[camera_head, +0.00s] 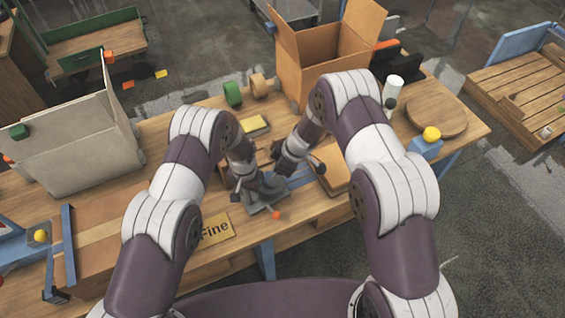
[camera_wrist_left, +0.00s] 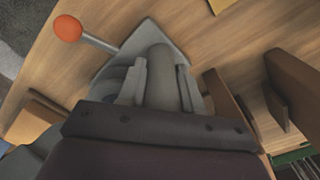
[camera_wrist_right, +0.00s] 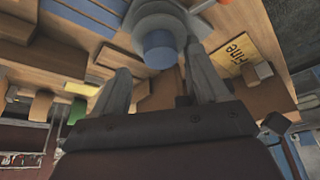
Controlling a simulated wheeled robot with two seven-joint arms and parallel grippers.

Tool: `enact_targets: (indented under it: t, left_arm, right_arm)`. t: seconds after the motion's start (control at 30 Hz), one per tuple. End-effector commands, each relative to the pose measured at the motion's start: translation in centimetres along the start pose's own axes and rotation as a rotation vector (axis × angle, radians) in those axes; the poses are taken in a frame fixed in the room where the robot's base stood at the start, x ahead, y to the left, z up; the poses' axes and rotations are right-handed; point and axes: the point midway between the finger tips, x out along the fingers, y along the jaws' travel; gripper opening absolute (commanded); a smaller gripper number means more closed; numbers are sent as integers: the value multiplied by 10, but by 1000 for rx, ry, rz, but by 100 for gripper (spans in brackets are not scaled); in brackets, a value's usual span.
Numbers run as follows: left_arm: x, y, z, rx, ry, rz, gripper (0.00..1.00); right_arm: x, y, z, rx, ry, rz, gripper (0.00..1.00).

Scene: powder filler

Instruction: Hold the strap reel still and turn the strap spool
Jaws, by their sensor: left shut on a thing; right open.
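The strap reel (camera_head: 262,197) is a grey device on the wooden bench in the middle of the head view. Its grey base (camera_wrist_left: 150,38) and a lever with an orange knob (camera_wrist_left: 68,28) show in the left wrist view. My left gripper (camera_wrist_left: 160,88) is shut on the reel's upright grey post (camera_wrist_left: 160,70). The strap spool shows in the right wrist view as a round grey disc with a blue core (camera_wrist_right: 160,48). My right gripper (camera_wrist_right: 160,82) is open, its fingers pointing toward the spool with the blue core between their tips in the picture. Contact cannot be told.
A "Fine" card (camera_head: 208,232) lies left of the reel. A large open cardboard box (camera_head: 325,55) stands behind, and a pale open box (camera_head: 75,145) stands at the left. A round wooden board (camera_head: 437,115) and a blue block with a yellow button (camera_head: 428,146) are at the right.

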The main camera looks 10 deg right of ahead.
Motion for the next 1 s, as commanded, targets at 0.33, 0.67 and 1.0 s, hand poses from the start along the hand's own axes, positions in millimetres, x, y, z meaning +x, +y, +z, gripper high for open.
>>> enact_targets:
  t: [0.33,0.67,1.0]
  left_arm:
    - [0,0,0,0,1,0,0]
    - [0,0,0,0,1,0,0]
    - [-1,0,-1,0,2,0,0]
  right_arm:
    - [-65,0,0,0,0,0,74]
    - [-65,-1,2,4,-3,-5,74]
    - [-61,38,-15,-529,-2,-199,74]
